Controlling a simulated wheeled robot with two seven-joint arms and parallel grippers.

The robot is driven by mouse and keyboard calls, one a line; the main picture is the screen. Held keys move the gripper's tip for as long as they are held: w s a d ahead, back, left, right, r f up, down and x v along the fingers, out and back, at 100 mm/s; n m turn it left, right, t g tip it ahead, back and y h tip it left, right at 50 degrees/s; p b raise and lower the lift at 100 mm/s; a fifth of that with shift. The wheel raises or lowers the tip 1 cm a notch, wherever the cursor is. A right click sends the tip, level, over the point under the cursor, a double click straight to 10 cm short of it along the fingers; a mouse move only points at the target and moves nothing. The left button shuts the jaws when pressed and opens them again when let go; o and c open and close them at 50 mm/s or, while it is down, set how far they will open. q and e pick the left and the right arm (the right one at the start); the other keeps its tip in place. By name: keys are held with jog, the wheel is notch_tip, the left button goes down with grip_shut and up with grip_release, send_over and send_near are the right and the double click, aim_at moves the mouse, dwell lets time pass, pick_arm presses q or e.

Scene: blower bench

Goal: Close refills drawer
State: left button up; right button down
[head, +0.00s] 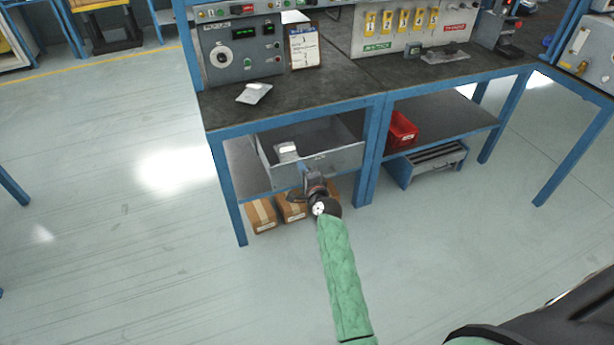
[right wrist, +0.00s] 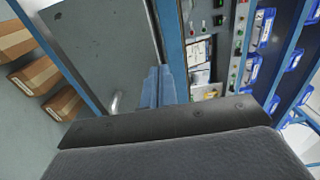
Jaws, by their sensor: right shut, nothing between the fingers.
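The grey refills drawer (head: 342,160) under the left part of the bench is pulled out, and its inside shows from above. In the right wrist view its grey panel (right wrist: 95,45) fills the upper left, with a metal handle (right wrist: 117,103) near its lower edge. A small pale item (head: 287,149) shows at the drawer's left side. My right gripper (head: 311,174) is in front of the drawer front, its blue fingers (right wrist: 159,84) shut and empty, beside the handle. I cannot tell whether it touches the drawer. My left gripper is not in view.
Cardboard boxes (head: 262,215) stand on the floor below the drawer. A blue bench leg (head: 228,205) is to the left. A red bin (head: 402,130) sits on the right shelf. The dark benchtop (head: 330,85) carries panels and a small grey item (head: 254,93). The floor in front is clear.

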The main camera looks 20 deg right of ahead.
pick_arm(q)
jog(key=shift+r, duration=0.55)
pick_arm(e)
jog(key=shift+w, duration=0.6)
jog(key=w, duration=0.5)
jog(key=w+b, duration=0.1)
jog(key=w, duration=0.4)
jog(key=w+b, duration=0.1)
jog(key=w, duration=0.4)
jog(key=shift+a, duration=0.25)
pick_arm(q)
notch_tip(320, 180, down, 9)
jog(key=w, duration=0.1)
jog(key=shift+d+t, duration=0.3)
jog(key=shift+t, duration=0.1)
pick_arm(e)
jog(key=shift+w, duration=0.6)
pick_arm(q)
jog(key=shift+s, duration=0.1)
pick_arm(e)
jog(key=shift+s+a, duration=0.1)
